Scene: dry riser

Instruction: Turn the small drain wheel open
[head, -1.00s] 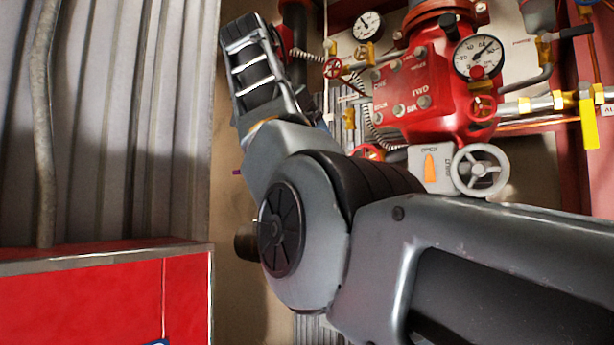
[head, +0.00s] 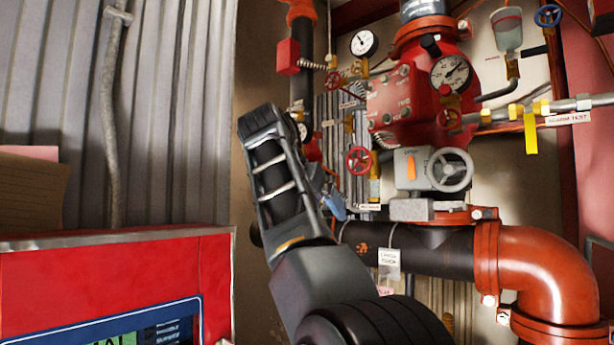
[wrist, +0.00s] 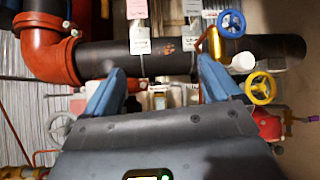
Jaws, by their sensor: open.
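I cannot tell which wheel is the drain wheel; the tags are too small to read. In the head view a red wheel (head: 359,160) and a larger grey handwheel (head: 449,170) stand by the red valve body. My gripper (wrist: 161,66) is open and empty, its blue fingers pointing at the dark pipe. In the head view one blue finger (head: 334,204) shows; my arm hides what lies behind it.
The dark pipe (head: 425,252) runs across into an orange elbow (head: 545,270) at right. White tags (head: 389,262) hang from it. A red cabinet (head: 110,275) stands at lower left before corrugated metal. Another blue wheel (head: 547,16) is at upper right.

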